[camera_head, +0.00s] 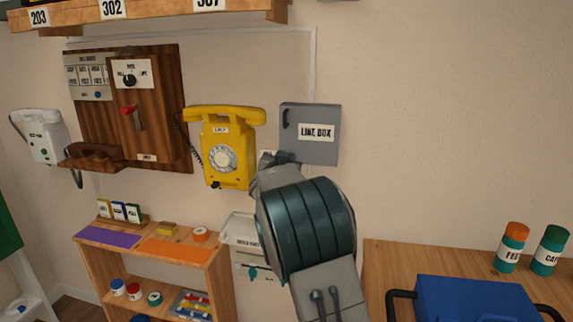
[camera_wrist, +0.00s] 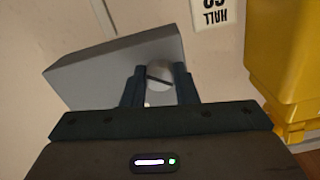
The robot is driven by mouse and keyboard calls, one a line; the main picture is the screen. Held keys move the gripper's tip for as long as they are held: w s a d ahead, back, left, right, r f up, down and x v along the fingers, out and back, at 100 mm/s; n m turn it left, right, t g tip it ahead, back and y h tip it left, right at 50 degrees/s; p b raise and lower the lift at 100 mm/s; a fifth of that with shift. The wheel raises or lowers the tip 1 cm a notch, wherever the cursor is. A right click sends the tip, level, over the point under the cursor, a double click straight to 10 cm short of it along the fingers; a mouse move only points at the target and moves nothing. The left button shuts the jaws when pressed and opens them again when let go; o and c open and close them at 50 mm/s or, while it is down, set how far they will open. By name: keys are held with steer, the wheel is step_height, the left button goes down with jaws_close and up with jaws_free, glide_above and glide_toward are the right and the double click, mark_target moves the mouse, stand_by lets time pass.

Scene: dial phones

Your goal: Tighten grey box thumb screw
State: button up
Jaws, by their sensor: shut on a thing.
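The grey box (camera_head: 309,148), labelled LINE BOX, is mounted on the wall right of the yellow phone. It also shows in the wrist view (camera_wrist: 110,65), seen from below. The thumb screw (camera_wrist: 159,76) is a round slotted head on the box's underside, seen in the wrist view. My gripper (camera_wrist: 160,85) is shut on the thumb screw, with one dark finger on each side of it. In the head view my gripper is at the box's lower left and is largely hidden by my arm, and the screw cannot be made out.
The yellow phone (camera_head: 222,150) hangs close to the left of the box; its yellow side (camera_wrist: 285,60) shows at the right of the wrist view. A HALL label (camera_wrist: 212,10) is on the wall nearby. A shelf (camera_head: 160,260) stands below left, and a blue toolbox (camera_head: 470,300) on a table at right.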

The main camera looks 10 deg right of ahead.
steer(key=shift+a+f+m+b, duration=0.1)
steer(key=shift+m+b, duration=2.8)
steer(key=shift+m, duration=2.5)
steer(key=o, duration=1)
steer(key=v, duration=1.4)
steer(key=shift+w+b, duration=0.1)
steer(key=shift+b, duration=0.25)
